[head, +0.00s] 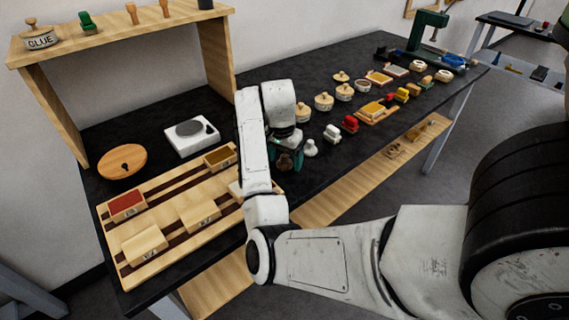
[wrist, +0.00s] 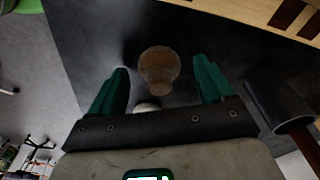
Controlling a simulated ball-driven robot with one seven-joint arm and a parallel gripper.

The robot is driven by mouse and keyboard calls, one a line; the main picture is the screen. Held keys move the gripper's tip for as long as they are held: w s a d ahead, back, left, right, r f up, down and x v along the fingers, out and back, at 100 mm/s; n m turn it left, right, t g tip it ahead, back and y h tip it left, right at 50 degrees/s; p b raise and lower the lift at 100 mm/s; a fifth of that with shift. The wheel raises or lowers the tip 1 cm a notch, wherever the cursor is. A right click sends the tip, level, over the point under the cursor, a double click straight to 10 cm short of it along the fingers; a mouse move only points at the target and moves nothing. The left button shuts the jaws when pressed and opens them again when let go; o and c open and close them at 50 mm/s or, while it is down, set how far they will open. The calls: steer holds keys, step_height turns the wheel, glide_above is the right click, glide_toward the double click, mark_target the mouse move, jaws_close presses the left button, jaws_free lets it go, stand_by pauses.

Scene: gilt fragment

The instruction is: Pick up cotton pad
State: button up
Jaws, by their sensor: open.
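My gripper (wrist: 161,78) is open, with its two green fingers pointing down at the black tabletop. A brown, rounded, pad-like thing with a narrower end (wrist: 158,66) shows between and beyond the fingertips in the wrist view. It is probably the cotton pad, and I see no finger touching it. In the head view, it shows as a brown lump (head: 284,162) by my gripper (head: 288,150), partly hidden by the fingers. A small whitish rounded thing (wrist: 147,107) shows at the gripper's base in the wrist view. A pale knobbed thing (head: 310,148) stands just right of the gripper.
A wooden rack (head: 172,228) with several small boxes lies to the left. A white scale (head: 191,136) and a round wooden lid (head: 122,161) are behind it. A dark-headed hammer (wrist: 280,105) lies beside the right finger. Jars and blocks crowd the table (head: 335,70) to the right.

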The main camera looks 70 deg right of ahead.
mark_target(285, 155)
steer(key=shift+f, duration=0.2)
steer(key=c, duration=1.1)
steer(key=shift+r, duration=0.1)
steer(key=shift+r, duration=0.5)
step_height(285, 155, up, 2)
steer(key=shift+r, duration=0.2)
steer(key=s+a+r+p, duration=0.5)
steer(key=s+r, duration=0.4)
steer(key=s, duration=0.4)
steer(key=shift+a+r, duration=0.2)
steer(key=shift+a, duration=0.15)
